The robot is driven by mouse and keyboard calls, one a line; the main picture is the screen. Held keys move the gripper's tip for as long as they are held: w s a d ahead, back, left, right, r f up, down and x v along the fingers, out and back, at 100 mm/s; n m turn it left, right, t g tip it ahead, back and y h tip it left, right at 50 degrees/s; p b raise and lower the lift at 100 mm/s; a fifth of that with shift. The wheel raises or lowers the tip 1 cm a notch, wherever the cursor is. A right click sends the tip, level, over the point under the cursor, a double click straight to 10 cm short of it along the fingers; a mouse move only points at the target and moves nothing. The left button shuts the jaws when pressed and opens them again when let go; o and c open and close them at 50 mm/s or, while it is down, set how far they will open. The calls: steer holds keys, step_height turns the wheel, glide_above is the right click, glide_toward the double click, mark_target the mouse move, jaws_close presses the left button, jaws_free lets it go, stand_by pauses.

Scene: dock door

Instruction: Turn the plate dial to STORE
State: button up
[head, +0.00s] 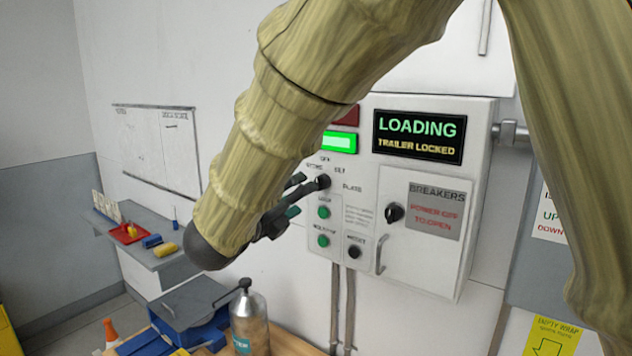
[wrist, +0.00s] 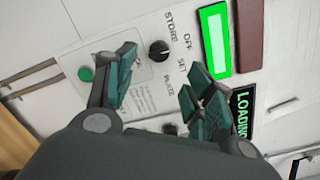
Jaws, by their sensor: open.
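The plate dial is a black round knob (head: 323,182) on the white control panel, with STORE, OFF and SET labels around it and PLATE beside it. It also shows whole in the wrist view (wrist: 159,50), beyond and between my fingertips. I cannot tell for sure which label its pointer faces. My gripper (head: 295,195) is just left of the dial in the head view, its dark green fingers spread. In the wrist view my gripper (wrist: 160,65) is open and empty, with a finger on either side of the dial. Whether it touches the dial is unclear.
Green buttons (head: 323,212) and a second black knob (head: 394,213) by the breakers door (head: 430,240) are close by. A lit green lamp (head: 340,142) and a LOADING display (head: 418,137) are above. A bottle (head: 249,322) stands on the bench below.

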mark_target(317, 184)
steer(key=p+x, duration=0.3)
steer(key=x, duration=0.4)
steer(key=shift+w+d, duration=0.15)
steer(key=shift+w, duration=0.15)
steer(key=shift+w+d+f+p, duration=0.15)
steer(key=shift+w+d+p, duration=0.2)
steer(key=shift+w, duration=0.1)
steer(key=shift+c, duration=0.3)
steer(key=c, duration=0.9)
